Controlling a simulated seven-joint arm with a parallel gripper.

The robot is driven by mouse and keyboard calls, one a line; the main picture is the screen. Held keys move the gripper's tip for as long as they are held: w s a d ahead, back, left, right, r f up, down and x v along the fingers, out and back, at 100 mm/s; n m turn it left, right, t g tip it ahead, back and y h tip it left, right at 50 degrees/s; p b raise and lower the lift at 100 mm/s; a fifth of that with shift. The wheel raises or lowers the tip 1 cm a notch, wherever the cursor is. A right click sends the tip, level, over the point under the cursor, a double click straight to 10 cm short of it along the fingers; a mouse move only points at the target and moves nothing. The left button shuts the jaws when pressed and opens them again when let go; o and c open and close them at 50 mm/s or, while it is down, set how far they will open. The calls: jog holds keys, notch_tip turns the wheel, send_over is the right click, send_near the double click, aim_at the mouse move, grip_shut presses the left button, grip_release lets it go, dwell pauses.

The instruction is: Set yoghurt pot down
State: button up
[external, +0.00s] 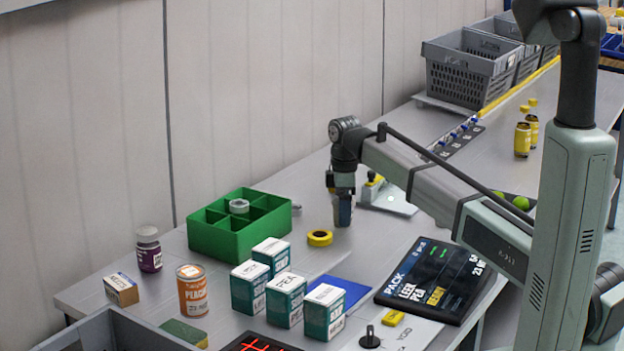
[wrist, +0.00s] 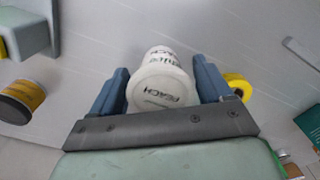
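In the external view my gripper (external: 342,212) points down over the grey table, just right of a yellow tape ring (external: 319,238). The fingers largely hide the pot there. The pot's base is low, close to the tabletop; I cannot tell whether it touches.
A green divided box (external: 222,238) stands left of my gripper. Several teal cartons (external: 285,300) stand in front. A pale stand (external: 388,196) is close on the right. A dark display (external: 432,280) lies at front right. Bare table surrounds the gripper narrowly.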

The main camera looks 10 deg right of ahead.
jog(key=shift+o, duration=1)
notch_tip(320, 180, up, 12)
jog(key=shift+r, duration=0.15)
